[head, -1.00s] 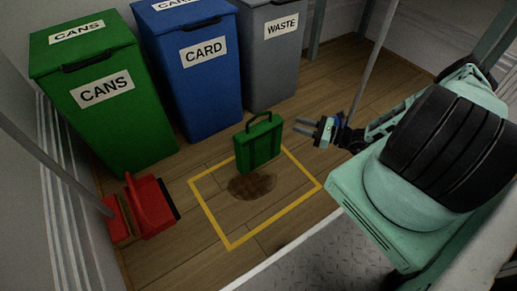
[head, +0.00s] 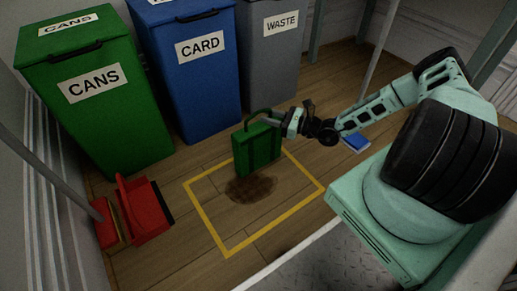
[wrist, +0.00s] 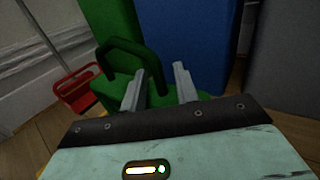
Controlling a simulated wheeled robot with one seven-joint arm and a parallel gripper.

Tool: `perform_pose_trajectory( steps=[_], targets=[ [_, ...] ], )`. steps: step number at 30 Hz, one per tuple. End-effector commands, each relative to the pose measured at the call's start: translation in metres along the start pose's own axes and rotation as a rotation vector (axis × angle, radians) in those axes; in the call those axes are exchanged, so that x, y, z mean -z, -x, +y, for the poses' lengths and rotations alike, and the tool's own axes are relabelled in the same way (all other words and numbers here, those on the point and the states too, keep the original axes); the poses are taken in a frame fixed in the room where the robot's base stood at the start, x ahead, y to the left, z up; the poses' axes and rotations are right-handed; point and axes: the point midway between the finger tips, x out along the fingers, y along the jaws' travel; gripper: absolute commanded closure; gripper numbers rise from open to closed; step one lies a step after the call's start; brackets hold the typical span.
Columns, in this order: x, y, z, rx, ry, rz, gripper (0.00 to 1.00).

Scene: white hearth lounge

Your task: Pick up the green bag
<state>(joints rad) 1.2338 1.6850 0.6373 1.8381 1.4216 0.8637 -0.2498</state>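The green bag (head: 255,150) stands upright on the wood floor at the back edge of a yellow-taped square, its handle (head: 258,113) raised. My gripper (head: 280,119) reaches in from the right at the height of the bag's top. In the wrist view the bag (wrist: 112,84) lies just beyond the two grey fingers (wrist: 158,90), which are apart. One side of the handle (wrist: 157,72) shows in the gap between them. I cannot tell whether either finger touches it. Part of the bag is hidden behind the fingers and gripper body.
Green CANS (head: 95,110), blue CARD (head: 198,80) and grey WASTE (head: 270,55) bins stand behind the bag. A red dustpan (head: 143,210) lies left. A brown stain (head: 250,190) lies inside the yellow square (head: 228,250). A blue object (head: 357,143) lies right, under my arm.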

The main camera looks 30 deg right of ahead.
Motion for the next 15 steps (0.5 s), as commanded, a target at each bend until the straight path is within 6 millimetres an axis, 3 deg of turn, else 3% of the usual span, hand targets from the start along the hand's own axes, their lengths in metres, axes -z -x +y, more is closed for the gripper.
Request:
perform_pose_trajectory(
  steps=[5,8,9,15],
  targets=[
    [-0.0008,-0.0001,-0.0001,0.000,0.000,0.000,0.70],
    [-0.0007,0.0000,-0.0001,0.000,0.000,0.000,0.98],
    [-0.0007,0.0000,-0.0001,0.000,0.000,0.000,1.00],
    [-0.0009,0.0000,-0.0001,0.000,0.000,-0.001,1.00]
  ],
)
